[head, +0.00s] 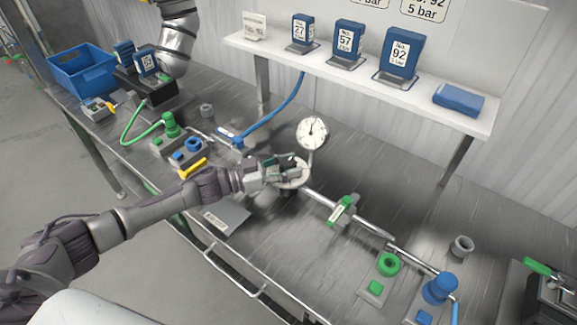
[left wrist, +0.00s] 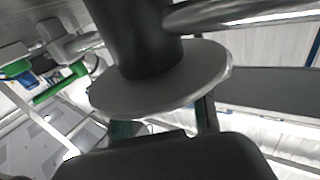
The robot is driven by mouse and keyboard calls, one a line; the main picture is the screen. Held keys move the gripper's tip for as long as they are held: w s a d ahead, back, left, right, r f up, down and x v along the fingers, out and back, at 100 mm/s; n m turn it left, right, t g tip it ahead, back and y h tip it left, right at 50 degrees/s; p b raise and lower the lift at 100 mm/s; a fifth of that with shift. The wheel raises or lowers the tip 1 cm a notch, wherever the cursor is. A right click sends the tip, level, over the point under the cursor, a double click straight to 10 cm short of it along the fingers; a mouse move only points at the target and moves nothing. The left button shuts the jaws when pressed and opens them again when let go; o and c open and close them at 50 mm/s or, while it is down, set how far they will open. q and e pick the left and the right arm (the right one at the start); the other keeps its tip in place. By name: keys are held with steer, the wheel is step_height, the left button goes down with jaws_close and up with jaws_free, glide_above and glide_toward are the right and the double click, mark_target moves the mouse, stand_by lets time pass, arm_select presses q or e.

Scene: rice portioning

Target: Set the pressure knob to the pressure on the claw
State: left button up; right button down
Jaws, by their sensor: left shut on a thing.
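A round pale knob (head: 299,182) sits on the metal pipe in the middle of the bench, below a white dial gauge (head: 312,131). My left gripper (head: 291,167) is shut on this knob and partly covers it. In the left wrist view the knob's pale disc (left wrist: 205,88) is close up, with a dark cylinder against it. Blue claws numbered 27 (head: 301,30), 57 (head: 346,40) and 92 (head: 398,54) stand on the shelf. Another numbered blue block (head: 146,63) is at the upper left. The gauge reading is too small to tell. My right gripper does not show.
The white shelf (head: 462,121) runs along the back, with a blue block (head: 459,98) lying on it. A blue crate (head: 82,67) stands at the far left. Hoses and fittings occupy the bench.

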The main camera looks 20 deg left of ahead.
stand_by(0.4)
arm_select(q)
steer(key=o, duration=1.2)
steer(key=shift+c, duration=0.2)
steer(key=v, duration=1.2)
steer(key=shift+w, duration=0.1)
